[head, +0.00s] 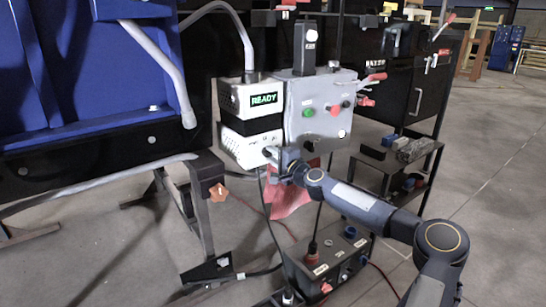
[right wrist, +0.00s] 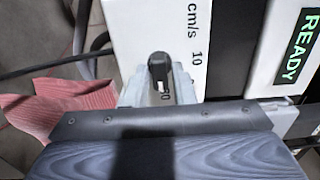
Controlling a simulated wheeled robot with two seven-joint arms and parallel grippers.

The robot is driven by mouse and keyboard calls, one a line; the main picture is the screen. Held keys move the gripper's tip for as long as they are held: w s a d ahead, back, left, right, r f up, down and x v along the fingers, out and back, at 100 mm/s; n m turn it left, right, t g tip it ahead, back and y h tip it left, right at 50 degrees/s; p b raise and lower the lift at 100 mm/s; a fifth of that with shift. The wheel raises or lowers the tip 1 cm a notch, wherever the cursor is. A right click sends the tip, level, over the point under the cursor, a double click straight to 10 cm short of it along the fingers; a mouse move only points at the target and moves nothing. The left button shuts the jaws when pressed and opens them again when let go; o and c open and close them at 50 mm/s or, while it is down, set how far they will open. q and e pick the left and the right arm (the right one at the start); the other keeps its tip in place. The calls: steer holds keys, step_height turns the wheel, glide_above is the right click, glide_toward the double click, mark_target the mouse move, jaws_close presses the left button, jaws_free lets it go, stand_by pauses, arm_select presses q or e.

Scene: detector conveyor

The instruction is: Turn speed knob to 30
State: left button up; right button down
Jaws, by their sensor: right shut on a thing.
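The speed knob (right wrist: 158,70) is small and black with a white mark. It sits on the white face of the lower control box (head: 250,148), whose panel shows "cm/s", "10" and another partly hidden number in the right wrist view. The knob's white mark points toward the bottom of the wrist picture, near that partly hidden number, which I cannot read fully. My right gripper (head: 270,153) is shut on the knob, with one finger on each side of it (right wrist: 158,86). In the head view, the gripper hides the knob. My left gripper is not in view.
Above the knob box is a green READY display (head: 264,98). To the right is a grey box (head: 318,120) with green and red buttons. A red cloth (head: 290,202) hangs below my gripper. A cabled box (head: 325,265) stands low in front.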

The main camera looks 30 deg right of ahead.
steer(key=c, duration=1.4)
jaws_free()
steer(key=s, duration=0.8)
steer(key=shift+d+p, duration=0.35)
steer(key=shift+p, duration=0.1)
steer(key=shift+w, duration=0.1)
